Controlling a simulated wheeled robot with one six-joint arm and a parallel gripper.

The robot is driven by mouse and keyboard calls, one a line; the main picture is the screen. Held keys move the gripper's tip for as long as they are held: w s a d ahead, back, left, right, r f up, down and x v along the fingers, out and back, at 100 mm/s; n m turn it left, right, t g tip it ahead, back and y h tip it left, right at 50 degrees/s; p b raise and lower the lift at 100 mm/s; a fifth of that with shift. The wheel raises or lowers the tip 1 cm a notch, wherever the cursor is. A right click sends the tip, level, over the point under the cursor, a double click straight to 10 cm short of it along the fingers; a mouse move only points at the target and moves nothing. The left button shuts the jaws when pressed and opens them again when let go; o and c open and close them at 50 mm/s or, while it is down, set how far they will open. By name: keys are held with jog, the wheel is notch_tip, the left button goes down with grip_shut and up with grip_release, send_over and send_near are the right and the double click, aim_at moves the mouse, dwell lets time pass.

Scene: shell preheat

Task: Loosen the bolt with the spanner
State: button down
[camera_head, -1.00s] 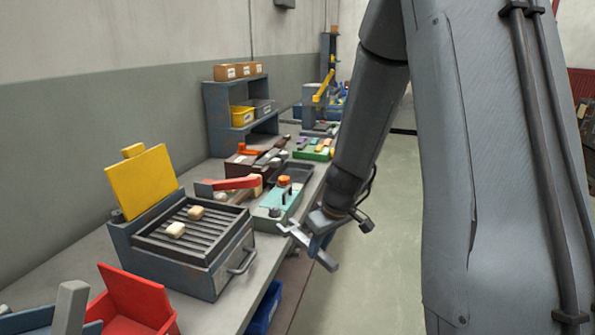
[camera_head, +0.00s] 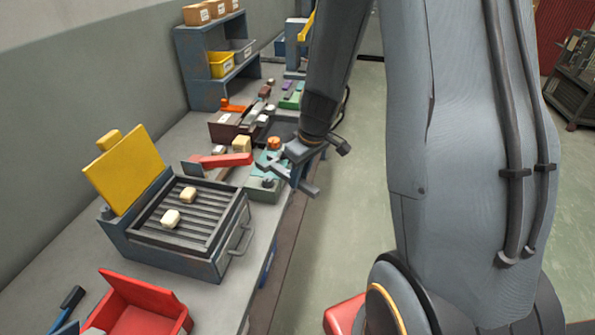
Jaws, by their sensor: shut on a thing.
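My gripper (camera_head: 291,174) is at the right edge of the bench, in front of the green box (camera_head: 265,188) with the orange knob (camera_head: 274,143). It is shut on a grey metal bar (camera_head: 303,187) that looks like the spanner, with a forked end toward the left. The bar is held across the jaws, near the green box; I cannot tell whether it touches the box. I cannot make out a bolt for certain; it may be hidden by the gripper or too small to tell.
A grill box (camera_head: 177,258) with a raised yellow lid (camera_head: 124,185) and two pale blocks stands on the bench (camera_head: 67,248). A red-handled tool (camera_head: 222,160) lies behind it. A red bin (camera_head: 141,296) is at the front. A shelf (camera_head: 196,70) stands farther back. The floor (camera_head: 340,220) to the right is open.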

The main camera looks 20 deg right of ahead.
jog(key=shift+f+b, duration=3)
jog(key=shift+f, duration=0.8)
jog(key=w+d+n+g+y+b, duration=0.1)
jog(key=w+d+n+g+b, duration=0.2)
jog(key=w+n, duration=1.1)
jog(key=d+b, duration=0.2)
jog(key=d, duration=0.3)
jog(key=shift+w+n+y, duration=0.3)
jog(key=shift+w+n, duration=0.05)
jog(key=shift+n, duration=0.05)
jog(key=shift+r, duration=0.1)
jog(key=shift+r, duration=0.1)
jog(key=shift+r+p, duration=1.45)
jog(key=shift+r, duration=1.45)
jog(key=shift+m, duration=0.3)
